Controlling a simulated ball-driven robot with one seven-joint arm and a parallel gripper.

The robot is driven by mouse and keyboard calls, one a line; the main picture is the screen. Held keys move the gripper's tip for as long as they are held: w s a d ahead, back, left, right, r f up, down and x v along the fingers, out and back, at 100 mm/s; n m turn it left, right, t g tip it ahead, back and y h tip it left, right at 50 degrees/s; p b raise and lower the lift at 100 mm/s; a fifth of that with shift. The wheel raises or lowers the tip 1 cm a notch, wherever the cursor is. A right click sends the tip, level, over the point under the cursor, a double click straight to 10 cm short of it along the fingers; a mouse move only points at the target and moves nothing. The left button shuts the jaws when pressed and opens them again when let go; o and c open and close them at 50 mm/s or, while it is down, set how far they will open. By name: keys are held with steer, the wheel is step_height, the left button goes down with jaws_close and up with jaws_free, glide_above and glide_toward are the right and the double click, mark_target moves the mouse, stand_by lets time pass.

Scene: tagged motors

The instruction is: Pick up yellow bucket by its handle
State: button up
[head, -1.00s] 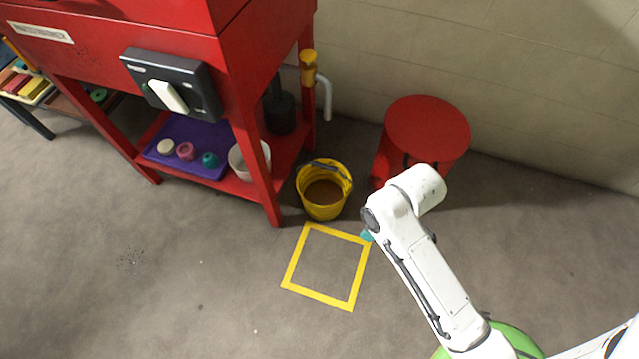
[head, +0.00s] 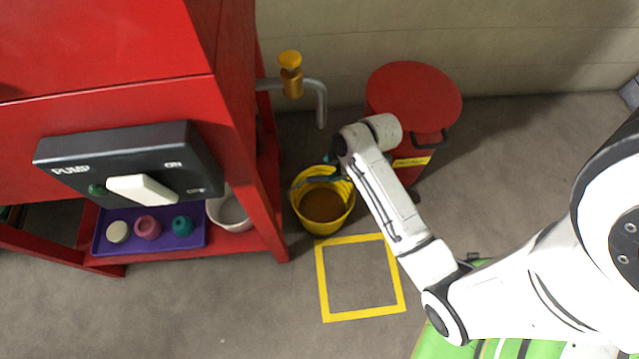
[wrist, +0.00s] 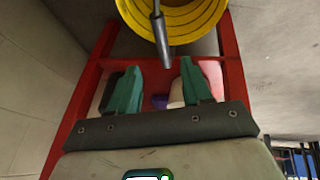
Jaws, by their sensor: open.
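The yellow bucket (head: 301,212) stands upright on the floor beside the red cabinet, with brown contents inside. Its dark handle (head: 312,179) lies across the far part of its opening. My gripper (head: 336,179) is at the bucket's upper right rim, partly hidden behind my arm. In the wrist view, the ribbed yellow bucket (wrist: 205,22) is at the top, and the handle's grey grip (wrist: 163,42) hangs in front of it. My gripper's teal fingers (wrist: 158,88) are spread apart with nothing between them. The grip is beyond the fingertips, apart from them.
The red cabinet (head: 120,125) with a pump switch box stands left, its leg close to the bucket. A pipe (head: 321,105) with a tap is above. A red drum (head: 413,95) stands behind right. A yellow square (head: 325,300) marks clear floor in front.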

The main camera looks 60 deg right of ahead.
mark_target(322, 177)
steer(key=b+x, duration=0.1)
steer(key=x, duration=0.2)
steer(key=shift+f, duration=0.2)
steer(key=b+x, duration=0.3)
steer(key=x, duration=0.2)
steer(key=shift+s+f+b, duration=0.1)
steer(key=shift+f+b, duration=0.1)
steer(key=shift+b, duration=0.15)
steer(key=shift+a, duration=0.1)
steer(key=shift+c, duration=0.4)
jaws_close()
steer(key=shift+r, duration=0.2)
